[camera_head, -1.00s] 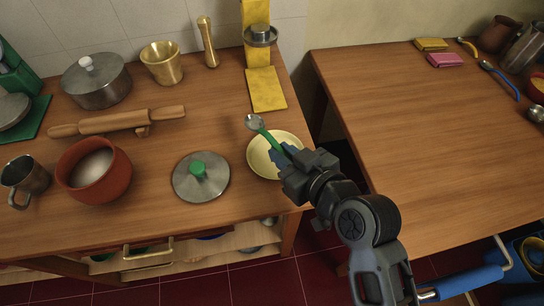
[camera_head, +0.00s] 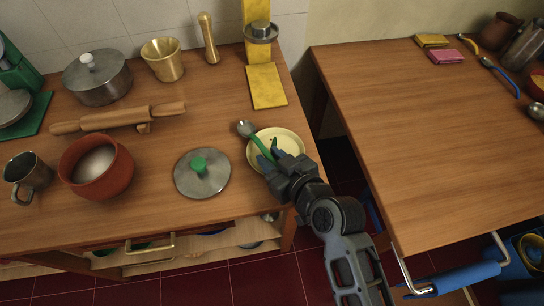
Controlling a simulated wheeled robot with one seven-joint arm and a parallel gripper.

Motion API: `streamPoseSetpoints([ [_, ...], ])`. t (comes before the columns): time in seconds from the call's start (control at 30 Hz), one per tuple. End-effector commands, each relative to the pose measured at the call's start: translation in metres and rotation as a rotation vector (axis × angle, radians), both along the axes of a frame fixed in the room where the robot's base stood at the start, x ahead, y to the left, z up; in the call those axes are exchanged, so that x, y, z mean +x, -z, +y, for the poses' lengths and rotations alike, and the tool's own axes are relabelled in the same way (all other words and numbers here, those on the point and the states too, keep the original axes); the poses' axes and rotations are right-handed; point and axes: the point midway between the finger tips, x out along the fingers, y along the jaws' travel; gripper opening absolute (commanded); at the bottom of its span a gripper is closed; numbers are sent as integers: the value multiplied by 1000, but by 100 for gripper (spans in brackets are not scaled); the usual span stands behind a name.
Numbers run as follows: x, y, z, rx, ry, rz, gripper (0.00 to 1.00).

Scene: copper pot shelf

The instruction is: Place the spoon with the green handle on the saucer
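The spoon (camera_head: 246,129) has a grey metal bowl and a green handle. Its bowl sticks out past the upper left rim of the saucer, and its handle slants down right over the saucer. The saucer (camera_head: 293,137) is pale yellow and round, near the right edge of the left table. My gripper (camera_head: 268,154) is over the saucer, with its two fingers apart and the green handle end between them. The gripper hides the saucer's lower part and the handle's far end. I cannot tell whether the handle touches a finger.
A steel lid with a green knob (camera_head: 200,172) lies left of the saucer. A yellow board (camera_head: 266,86) lies behind it. A red-brown pot (camera_head: 96,167), rolling pin (camera_head: 118,118) and brass mortar (camera_head: 162,60) stand farther left. A gap separates this table from the right table (camera_head: 420,140), whose middle is clear.

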Motion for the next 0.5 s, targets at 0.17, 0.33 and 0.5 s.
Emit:
streamPoseSetpoints([
  [0.17, 0, 0, 0, 0, -1, 0, 43],
  [0.33, 0, 0, 0, 1, -1, -1, 43],
  [0.5, -8, -3, -5, 2, 0, 1, 43],
])
